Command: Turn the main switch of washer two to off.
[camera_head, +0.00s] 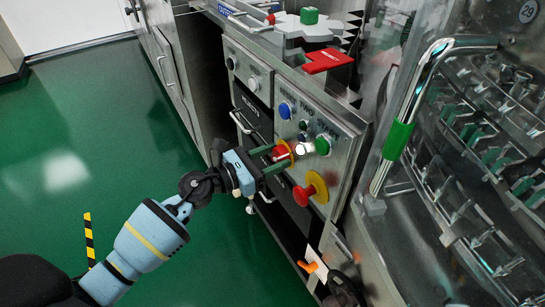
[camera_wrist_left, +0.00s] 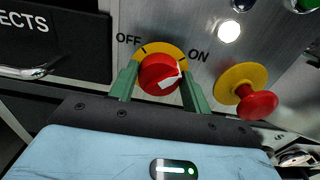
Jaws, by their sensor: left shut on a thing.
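The main switch (camera_head: 281,151) is a red rotary knob on a yellow plate, on the steel washer panel (camera_head: 340,140) whose partly covered lettering seems to include "TWO". In the left wrist view the switch (camera_wrist_left: 158,72) sits between the labels OFF and ON. Its white mark points up and right, toward ON. My left gripper (camera_head: 274,158) is at the panel with its green fingers on either side of the knob, shut on it; the fingers also show in the left wrist view (camera_wrist_left: 160,88). My right gripper is not in view.
A red mushroom button (camera_head: 304,195) on a yellow plate is close below right of the switch. A lit white lamp (camera_head: 303,149) and green button (camera_head: 323,145) are just right. A chrome handle (camera_head: 410,100) stands farther right. Green floor (camera_head: 90,130) is open at left.

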